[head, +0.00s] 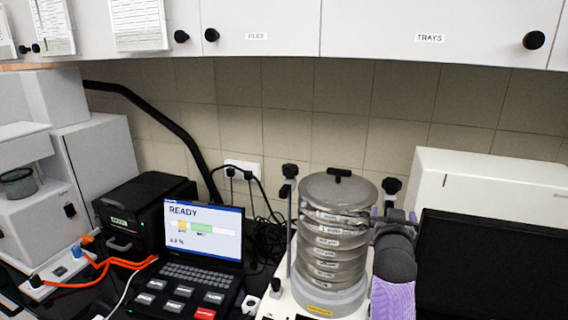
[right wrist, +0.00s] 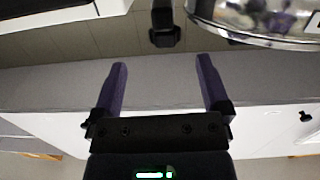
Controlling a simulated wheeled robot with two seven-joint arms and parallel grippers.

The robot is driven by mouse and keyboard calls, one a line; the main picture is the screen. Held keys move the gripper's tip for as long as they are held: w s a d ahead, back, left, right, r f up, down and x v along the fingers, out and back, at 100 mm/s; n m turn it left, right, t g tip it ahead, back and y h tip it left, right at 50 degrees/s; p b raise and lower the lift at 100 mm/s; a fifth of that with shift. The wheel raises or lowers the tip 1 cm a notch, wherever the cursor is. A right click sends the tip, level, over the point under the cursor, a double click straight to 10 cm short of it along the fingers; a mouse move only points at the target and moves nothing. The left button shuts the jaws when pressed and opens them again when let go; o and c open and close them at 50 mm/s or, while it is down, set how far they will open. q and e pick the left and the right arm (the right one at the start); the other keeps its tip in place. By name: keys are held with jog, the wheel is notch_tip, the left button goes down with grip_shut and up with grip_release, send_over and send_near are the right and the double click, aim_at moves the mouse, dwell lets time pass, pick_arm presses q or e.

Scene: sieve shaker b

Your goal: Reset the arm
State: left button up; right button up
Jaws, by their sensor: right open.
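My right arm comes in from the lower right of the head view, beside the right side of the sieve stack (head: 333,245). My right gripper (head: 394,213) is partly hidden there by its own wrist. In the right wrist view my right gripper (right wrist: 160,72) shows two purple fingers spread apart with nothing between them. A black clamp knob (right wrist: 165,38) lies beyond the fingertips, and a shiny round metal rim (right wrist: 265,38) is at the top right. My left gripper is not in view.
A laptop (head: 203,235) reading READY stands left of the stack, with a keypad (head: 178,300) in front. A black box (head: 140,215) and orange cables are further left. A dark monitor (head: 490,265) and white case (head: 490,185) stand right of my arm. Cabinets (head: 265,35) hang above.

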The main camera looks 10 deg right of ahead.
jog(key=s+a+f+n+g+y, duration=0.3)
jog(key=s+a+f, duration=0.1)
jog(key=s+f, duration=0.55)
jog(key=s+a+f+n+g+y+b, duration=0.1)
jog(key=s+a+f+n+g+y, duration=0.2)
jog(key=s+a+f, duration=0.65)
jog(key=s+a+f+n+g+y+b, duration=0.1)
jog(key=s+a+f+n+g+y, duration=0.3)
jog(key=s, duration=1)
notch_tip(320, 180, down, 29)
jog(key=s+m+g+b, duration=0.2)
jog(key=g+b, duration=0.1)
jog(key=b, duration=1)
pick_arm(q)
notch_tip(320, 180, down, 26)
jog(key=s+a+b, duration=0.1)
jog(key=b, duration=1)
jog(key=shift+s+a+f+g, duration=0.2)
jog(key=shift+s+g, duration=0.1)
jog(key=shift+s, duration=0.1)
pick_arm(e)
jog(key=s+d+f, duration=0.1)
jog(key=s+f, duration=0.6)
jog(key=f, duration=0.4)
jog(key=s+d+f+g+h, duration=0.1)
jog(key=s+f, duration=0.6)
jog(key=f, duration=0.4)
jog(key=shift+d, duration=0.3)
